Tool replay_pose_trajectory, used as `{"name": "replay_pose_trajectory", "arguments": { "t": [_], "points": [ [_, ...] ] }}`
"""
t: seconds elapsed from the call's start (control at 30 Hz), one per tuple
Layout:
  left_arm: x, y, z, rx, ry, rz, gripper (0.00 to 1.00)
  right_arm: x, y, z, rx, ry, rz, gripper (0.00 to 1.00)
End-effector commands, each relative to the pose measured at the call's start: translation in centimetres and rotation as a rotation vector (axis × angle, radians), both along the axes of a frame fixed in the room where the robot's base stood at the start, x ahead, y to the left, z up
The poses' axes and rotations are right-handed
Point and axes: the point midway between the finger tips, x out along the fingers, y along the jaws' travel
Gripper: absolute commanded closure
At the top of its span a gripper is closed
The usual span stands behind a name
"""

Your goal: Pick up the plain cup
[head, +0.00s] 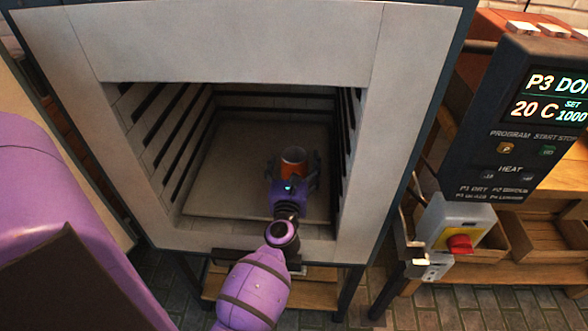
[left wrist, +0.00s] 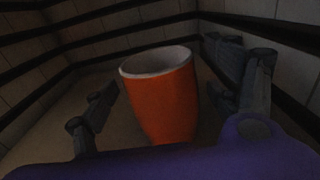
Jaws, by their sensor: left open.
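An orange cup (head: 293,160) with a pale inside stands upright on the kiln floor, inside the open kiln chamber. It fills the middle of the left wrist view (left wrist: 165,100), where its side looks plain orange. My left gripper (head: 294,174) reaches into the kiln from the front, with its fingers spread on either side of the cup. In the left wrist view the open fingers (left wrist: 170,95) stand apart from the cup, with a gap on each side. The cup's lower part is hidden behind my gripper. My right gripper is not in view.
The kiln's pale front frame (head: 400,80) surrounds the opening, and dark grooved walls line both sides. The kiln floor (head: 235,160) is bare around the cup. A control panel (head: 545,110) reading 20 C stands at right, above a red button (head: 459,244) and wooden trays (head: 540,235).

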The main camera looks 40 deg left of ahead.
Motion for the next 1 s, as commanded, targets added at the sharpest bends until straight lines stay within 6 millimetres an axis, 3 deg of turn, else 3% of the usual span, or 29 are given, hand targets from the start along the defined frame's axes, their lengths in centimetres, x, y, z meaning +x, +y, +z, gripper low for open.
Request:
{"name": "replay_pose_trajectory", "arguments": {
  "t": [0.3,0.77,1.0],
  "points": [
    [0.65,0.39,-0.02,0.001,0.001,0.000,0.18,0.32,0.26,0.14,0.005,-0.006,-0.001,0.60],
    [0.62,0.36,-0.03,0.001,0.002,0.000,0.77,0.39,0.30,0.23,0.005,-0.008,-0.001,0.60],
    [0.66,0.35,0.11,0.002,0.000,0.000,0.77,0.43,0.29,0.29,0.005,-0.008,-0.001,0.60]
  ]
}}
